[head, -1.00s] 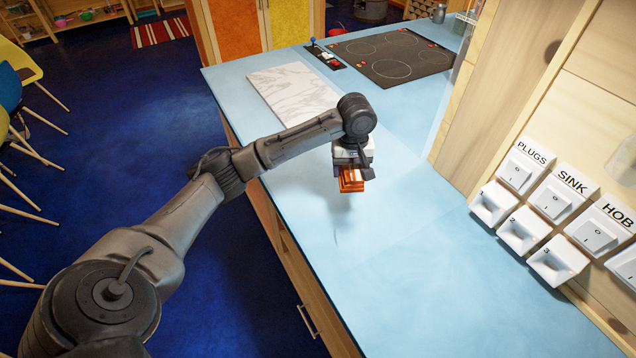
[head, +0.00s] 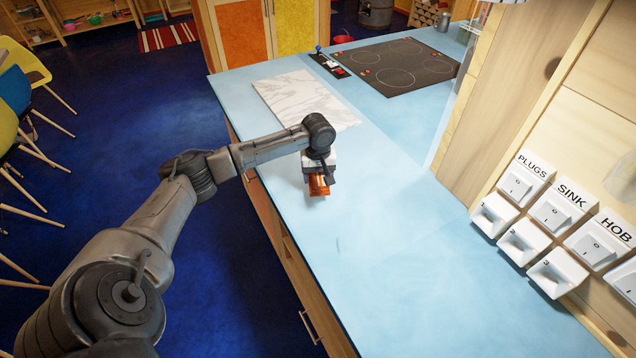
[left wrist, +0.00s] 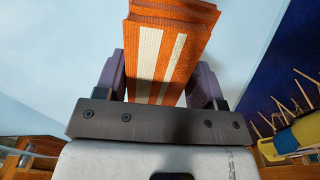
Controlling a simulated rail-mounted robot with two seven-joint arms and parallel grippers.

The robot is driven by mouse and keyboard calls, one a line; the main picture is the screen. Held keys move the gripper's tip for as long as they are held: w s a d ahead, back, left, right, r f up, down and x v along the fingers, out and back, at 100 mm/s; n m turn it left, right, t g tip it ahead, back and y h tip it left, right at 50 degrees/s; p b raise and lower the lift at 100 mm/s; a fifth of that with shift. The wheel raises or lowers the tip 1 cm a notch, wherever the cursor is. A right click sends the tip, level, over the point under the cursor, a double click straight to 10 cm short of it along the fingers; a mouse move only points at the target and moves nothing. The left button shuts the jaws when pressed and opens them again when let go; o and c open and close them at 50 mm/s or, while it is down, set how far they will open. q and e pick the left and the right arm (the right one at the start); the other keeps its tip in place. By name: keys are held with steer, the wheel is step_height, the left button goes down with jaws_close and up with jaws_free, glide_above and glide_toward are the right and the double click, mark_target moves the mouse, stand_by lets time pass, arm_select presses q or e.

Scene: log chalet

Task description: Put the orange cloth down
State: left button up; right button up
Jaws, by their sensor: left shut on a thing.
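The orange cloth (head: 318,187) is folded into a thick block with pale stripes. It also shows in the left wrist view (left wrist: 190,45), between the two fingers. My left gripper (head: 317,178) is shut on it, over the blue worktop (head: 390,230) near its left edge. The gripper hides much of the cloth in the head view. I cannot tell whether the cloth touches the worktop. My right gripper is in neither view.
A white marble board (head: 305,97) lies behind the gripper. A black hob (head: 395,65) is further back, with a small dark panel (head: 330,66) beside it. Switches (head: 550,212) line the wall at right. The worktop in front of the gripper is clear.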

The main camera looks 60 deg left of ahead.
arm_select(q)
steer(key=shift+f+p, duration=0.4)
steer(key=shift+f, duration=1.5)
steer(key=shift+f, duration=0.1)
steer(key=o, duration=0.9)
step_height(320, 180, up, 11)
steer(key=shift+f+b, duration=0.2)
steer(key=shift+b, duration=0.45)
steer(key=shift+r, duration=0.8)
